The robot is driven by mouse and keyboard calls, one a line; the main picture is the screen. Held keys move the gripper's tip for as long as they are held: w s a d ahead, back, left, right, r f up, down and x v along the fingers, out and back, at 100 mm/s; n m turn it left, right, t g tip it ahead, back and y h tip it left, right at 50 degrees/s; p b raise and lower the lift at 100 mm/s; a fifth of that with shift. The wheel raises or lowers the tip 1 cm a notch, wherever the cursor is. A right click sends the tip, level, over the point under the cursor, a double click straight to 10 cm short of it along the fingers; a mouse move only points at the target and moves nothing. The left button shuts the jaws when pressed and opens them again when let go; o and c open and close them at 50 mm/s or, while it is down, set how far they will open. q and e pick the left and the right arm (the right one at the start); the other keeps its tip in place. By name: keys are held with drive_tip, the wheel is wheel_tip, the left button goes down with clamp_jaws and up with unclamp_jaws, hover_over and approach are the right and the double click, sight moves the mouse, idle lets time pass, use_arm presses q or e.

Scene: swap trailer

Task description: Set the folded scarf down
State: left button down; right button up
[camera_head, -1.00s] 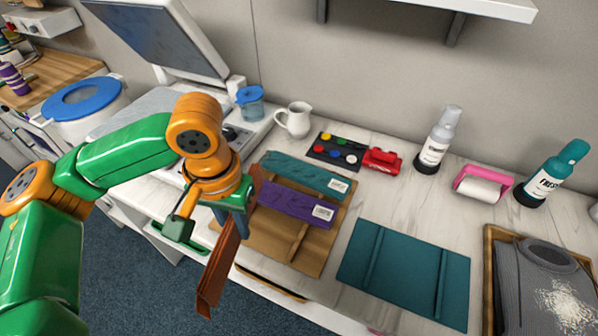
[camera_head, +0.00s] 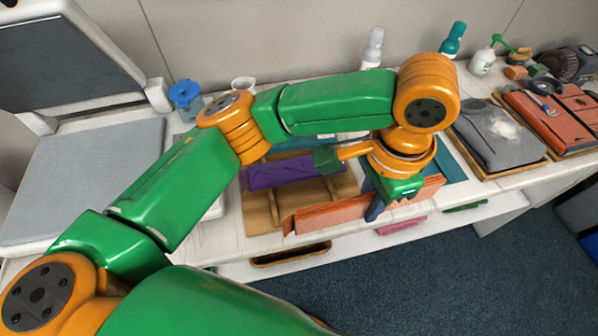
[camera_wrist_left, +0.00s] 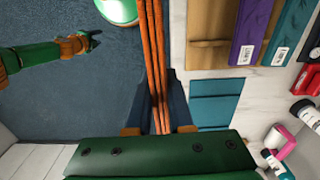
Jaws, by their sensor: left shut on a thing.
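My left gripper (camera_head: 376,200) is shut on a folded rust-orange scarf (camera_head: 335,213), holding it on edge above the counter's front. In the left wrist view the scarf (camera_wrist_left: 155,55) runs lengthwise between the fingers (camera_wrist_left: 157,115). The teal board (camera_head: 452,166) is partly hidden behind my gripper; in the wrist view it (camera_wrist_left: 217,102) lies bare on the counter beside the scarf, apart from it. A brown board (camera_head: 258,207) holds a folded purple scarf (camera_head: 285,172) and a teal one (camera_wrist_left: 293,35). My right gripper (camera_wrist_left: 90,42) shows small in the wrist view, its jaws unclear.
My left arm hides much of the counter's middle. A tray with a grey garment (camera_head: 492,138) and a rust-coloured bag-like item (camera_head: 550,118) are at right. Bottles (camera_head: 373,50) stand at the back. A shelf with a basket (camera_head: 290,255) is below the counter edge.

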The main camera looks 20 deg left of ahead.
use_arm(q)
drive_tip(key=shift+f, duration=0.15)
drive_tip(key=w+a+f, duration=0.1)
drive_tip(key=a+f, duration=0.2)
drive_tip(key=a, duration=0.1)
drive_tip(key=w+a+f, duration=0.2)
drive_tip(key=a+f, duration=0.1)
drive_tip(key=a, duration=0.1)
drive_tip(key=w+a+f, duration=0.2)
drive_tip(key=a+f, duration=0.1)
drive_tip(key=shift+w+a+f+p, duration=0.1)
drive_tip(key=shift+a+f+p, duration=0.1)
drive_tip(key=shift+a+p, duration=0.2)
drive_tip(key=shift+w+a+f+p, duration=0.15)
drive_tip(key=shift+f+p, duration=0.2)
drive_tip(key=shift+f, duration=1.45)
drive_tip(key=c, duration=0.8)
unclamp_jaws()
drive_tip(key=shift+f, duration=0.1)
